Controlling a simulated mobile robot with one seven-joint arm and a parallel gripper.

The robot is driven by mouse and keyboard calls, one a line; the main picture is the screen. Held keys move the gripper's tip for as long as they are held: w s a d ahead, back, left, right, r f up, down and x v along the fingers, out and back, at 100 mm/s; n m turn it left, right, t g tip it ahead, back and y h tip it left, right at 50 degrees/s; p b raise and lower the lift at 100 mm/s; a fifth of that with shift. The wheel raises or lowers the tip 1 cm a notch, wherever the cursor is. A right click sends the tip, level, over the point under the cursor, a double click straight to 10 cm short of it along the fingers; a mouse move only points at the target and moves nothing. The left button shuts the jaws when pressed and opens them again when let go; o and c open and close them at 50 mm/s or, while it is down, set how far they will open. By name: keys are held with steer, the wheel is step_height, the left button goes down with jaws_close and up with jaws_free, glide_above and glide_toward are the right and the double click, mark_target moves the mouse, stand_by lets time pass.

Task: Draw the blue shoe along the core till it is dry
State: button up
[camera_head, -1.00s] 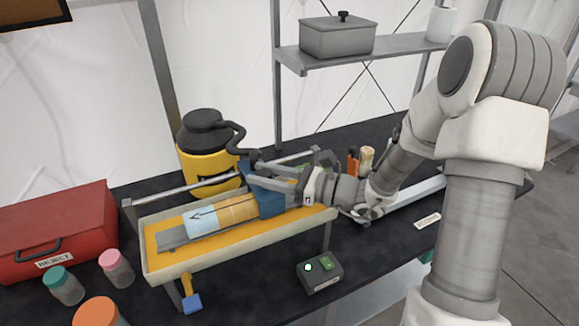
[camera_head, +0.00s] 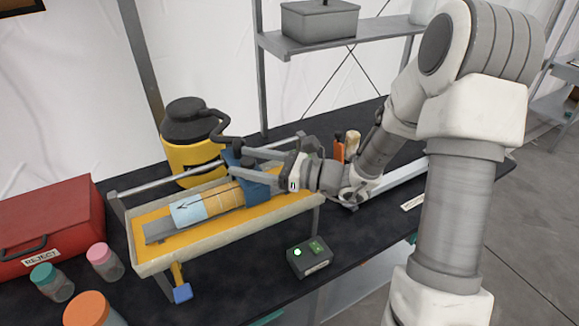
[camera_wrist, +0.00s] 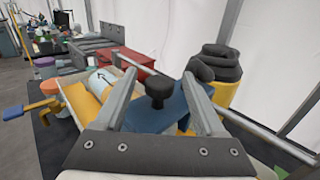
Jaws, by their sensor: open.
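The core (camera_head: 188,210) lies along a grey rail in a long yellow-lined tray (camera_head: 152,266); its left part is pale blue with a dark arrow, the part beside the shoe is tan. The blue shoe (camera_head: 256,186) sits at the core's right portion and hides what is under it. In the wrist view the blue shoe (camera_wrist: 150,117) carries a black knob (camera_wrist: 159,92). My gripper (camera_wrist: 159,77) is open, with one finger on each side of the knob and visible gaps to it. My gripper (camera_head: 243,162) also shows over the shoe in the head view.
A yellow canister (camera_head: 190,158) with a black top and hose stands behind the tray. A control box (camera_head: 309,259) with a lit green light is in front. A red reject box (camera_head: 45,220) and several jars (camera_head: 105,262) are at left. A blue-ended yellow lever (camera_head: 181,286) sticks out in front.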

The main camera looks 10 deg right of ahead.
steer(key=b+v, duration=0.1)
steer(key=v, duration=1.6)
steer(key=shift+d, duration=0.1)
stand_by(0.6)
